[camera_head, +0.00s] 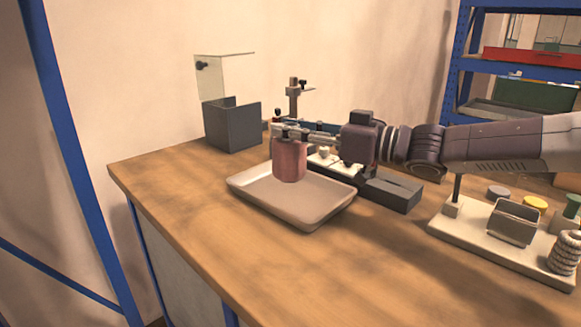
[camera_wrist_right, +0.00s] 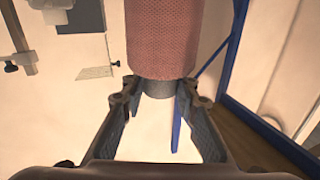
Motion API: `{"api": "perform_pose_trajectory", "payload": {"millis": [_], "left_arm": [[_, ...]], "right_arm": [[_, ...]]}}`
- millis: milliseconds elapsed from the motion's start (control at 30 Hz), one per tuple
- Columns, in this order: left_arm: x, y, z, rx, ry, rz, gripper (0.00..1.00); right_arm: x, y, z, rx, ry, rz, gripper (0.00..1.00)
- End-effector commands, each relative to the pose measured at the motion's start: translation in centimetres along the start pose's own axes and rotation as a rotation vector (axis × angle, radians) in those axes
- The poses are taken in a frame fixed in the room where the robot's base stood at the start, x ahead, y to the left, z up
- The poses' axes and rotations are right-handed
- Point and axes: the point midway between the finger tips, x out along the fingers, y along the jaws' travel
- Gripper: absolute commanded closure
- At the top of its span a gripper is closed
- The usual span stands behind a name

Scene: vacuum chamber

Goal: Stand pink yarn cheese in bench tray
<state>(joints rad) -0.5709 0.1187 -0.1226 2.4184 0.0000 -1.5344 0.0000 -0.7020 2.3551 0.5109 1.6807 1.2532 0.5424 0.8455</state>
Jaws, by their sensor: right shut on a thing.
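The pink yarn cheese (camera_head: 289,160) is an upright pink cylinder over the left back part of the shallow, pale bench tray (camera_head: 318,221). Its lower end is at or just above the tray floor; I cannot tell whether it touches. My right gripper (camera_head: 291,132) reaches in from the right and is shut on the top end of the cheese. In the right wrist view, its fingers (camera_wrist_right: 158,98) close on a grey core end, with the pink textured yarn (camera_wrist_right: 174,40) beyond. My left gripper is not in view.
A dark open box (camera_head: 232,127) with a clear upright panel stands at the back left. A dark fixture (camera_head: 390,190) lies right behind the tray. A pale board (camera_head: 470,236) with several small parts is at the right. The front wooden bench top is clear.

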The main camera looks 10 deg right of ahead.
Motion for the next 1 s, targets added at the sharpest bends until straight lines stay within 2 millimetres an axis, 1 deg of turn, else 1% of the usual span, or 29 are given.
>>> {"api": "perform_pose_trajectory", "payload": {"millis": [33,67,100,267,400,500,600,867,900,1000], "left_arm": [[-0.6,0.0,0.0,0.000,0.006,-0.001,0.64],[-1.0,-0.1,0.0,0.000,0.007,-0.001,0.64],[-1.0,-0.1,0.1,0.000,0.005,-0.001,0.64],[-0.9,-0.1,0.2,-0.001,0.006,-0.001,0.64],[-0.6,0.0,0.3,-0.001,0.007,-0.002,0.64],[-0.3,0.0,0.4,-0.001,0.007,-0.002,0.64],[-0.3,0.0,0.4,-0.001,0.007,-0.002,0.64],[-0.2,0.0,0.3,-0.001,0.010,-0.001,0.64],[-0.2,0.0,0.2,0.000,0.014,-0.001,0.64],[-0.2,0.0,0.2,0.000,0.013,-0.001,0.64]], "right_arm": [[0.0,0.0,1.0,0.002,0.001,-0.001,1.00],[0.0,0.0,1.3,0.002,0.002,-0.001,1.00],[0.0,0.1,1.8,0.002,0.002,0.000,1.00],[0.0,0.1,2.9,0.000,0.002,0.000,1.00],[0.0,0.2,5.2,0.003,0.000,0.000,1.00],[0.0,0.2,6.3,0.001,0.002,0.000,1.00],[0.0,0.2,6.6,0.000,0.003,0.000,1.00],[0.0,0.2,6.7,-0.001,0.002,0.000,1.00],[0.0,0.2,6.8,-0.001,0.001,0.000,0.71],[0.0,0.2,6.7,-0.001,0.001,0.000,0.60]]}}
